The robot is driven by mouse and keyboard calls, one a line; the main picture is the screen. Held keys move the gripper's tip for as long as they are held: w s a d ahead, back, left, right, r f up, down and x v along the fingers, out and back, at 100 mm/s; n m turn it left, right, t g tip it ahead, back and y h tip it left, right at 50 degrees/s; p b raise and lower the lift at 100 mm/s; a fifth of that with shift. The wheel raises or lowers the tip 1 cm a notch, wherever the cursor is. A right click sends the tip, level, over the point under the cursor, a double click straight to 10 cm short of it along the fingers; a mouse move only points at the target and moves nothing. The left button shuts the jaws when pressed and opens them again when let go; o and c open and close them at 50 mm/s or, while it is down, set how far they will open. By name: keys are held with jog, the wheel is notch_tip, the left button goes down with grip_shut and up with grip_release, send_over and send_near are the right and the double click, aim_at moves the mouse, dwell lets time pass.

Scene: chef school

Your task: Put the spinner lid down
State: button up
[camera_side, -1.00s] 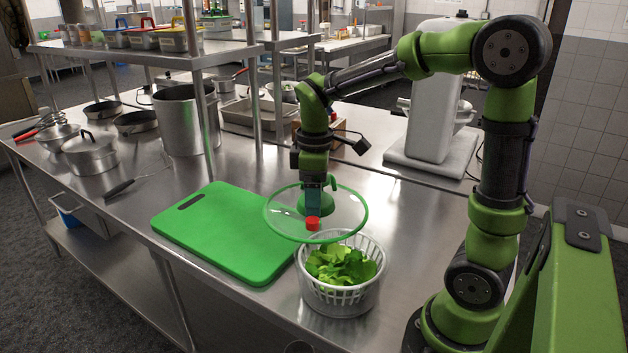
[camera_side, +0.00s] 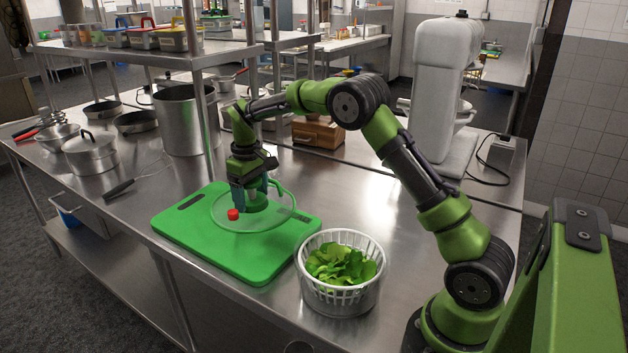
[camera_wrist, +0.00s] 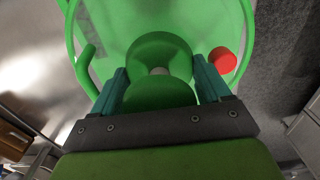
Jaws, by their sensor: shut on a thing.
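The spinner lid (camera_side: 281,214) is a clear disc with a green rim, a green centre knob and a red button. My gripper (camera_side: 250,202) is shut on the green knob, and the lid is over the green cutting board (camera_side: 255,262). I cannot tell whether the lid touches the board or hangs just above it. In the wrist view the lid (camera_wrist: 120,28) fills the upper middle, with the knob between the fingers of my gripper (camera_wrist: 160,88). The salad spinner bowl (camera_side: 340,300) stands uncovered to the right, with green leaves in its white basket.
A lidded pot (camera_side: 91,154) and a large steel pot (camera_side: 186,120) stand at the back left. A white mixer (camera_side: 440,90) stands at the back right. Bare steel counter lies behind the bowl.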

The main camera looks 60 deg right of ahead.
notch_tip(320, 180, down, 7)
jog(key=shift+r, duration=0.2)
dwell(0.3)
jog(key=shift+f, duration=0.15)
jog(key=o, duration=1.4)
jog(key=shift+c, duration=0.2)
